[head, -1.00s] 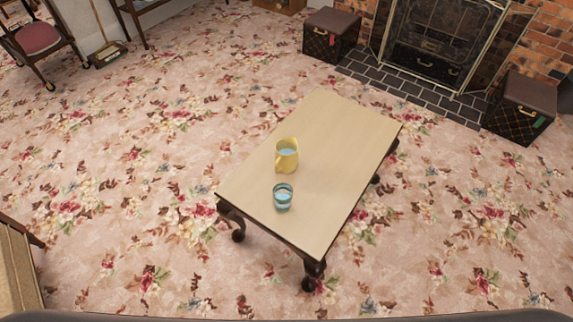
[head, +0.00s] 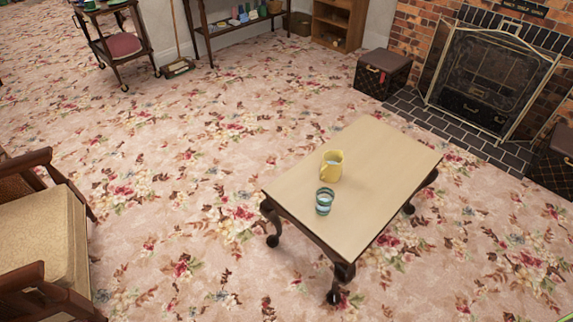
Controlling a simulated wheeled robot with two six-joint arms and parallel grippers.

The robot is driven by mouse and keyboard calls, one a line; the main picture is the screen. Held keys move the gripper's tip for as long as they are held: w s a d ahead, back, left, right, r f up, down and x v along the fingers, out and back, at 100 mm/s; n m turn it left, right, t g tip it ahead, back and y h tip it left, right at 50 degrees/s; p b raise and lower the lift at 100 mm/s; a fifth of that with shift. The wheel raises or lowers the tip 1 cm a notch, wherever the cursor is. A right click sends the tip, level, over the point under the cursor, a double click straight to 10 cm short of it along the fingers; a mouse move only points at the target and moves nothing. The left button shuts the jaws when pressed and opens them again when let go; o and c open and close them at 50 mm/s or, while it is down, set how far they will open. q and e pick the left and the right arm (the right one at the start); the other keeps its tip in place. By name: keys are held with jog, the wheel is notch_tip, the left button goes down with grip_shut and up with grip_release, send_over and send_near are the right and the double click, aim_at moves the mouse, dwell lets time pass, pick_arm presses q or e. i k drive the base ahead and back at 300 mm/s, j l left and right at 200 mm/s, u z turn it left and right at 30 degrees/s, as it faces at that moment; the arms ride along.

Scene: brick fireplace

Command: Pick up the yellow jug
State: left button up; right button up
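The yellow jug (head: 332,166) stands upright on the low wooden coffee table (head: 385,165), near the table's left end. Its handle is on its lower left side. A blue-green striped glass (head: 325,201) stands just in front of the jug, close to the table's near left edge. Neither of my grippers shows in the head view.
An armchair (head: 40,235) with a beige cushion stands at the left. Open flowered carpet (head: 190,200) lies between it and the table. A fireplace (head: 488,75), dark boxes (head: 383,74), a trolley (head: 117,45) and shelves are at the back.

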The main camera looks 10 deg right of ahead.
aim_at(331, 172)
jog(key=i+l+u, duration=0.1)
jog(key=l+u, duration=0.25)
jog(key=l, duration=0.35)
jog(key=l+u, duration=0.35)
jog(key=l, duration=2.85)
jog(key=i, duration=0.05)
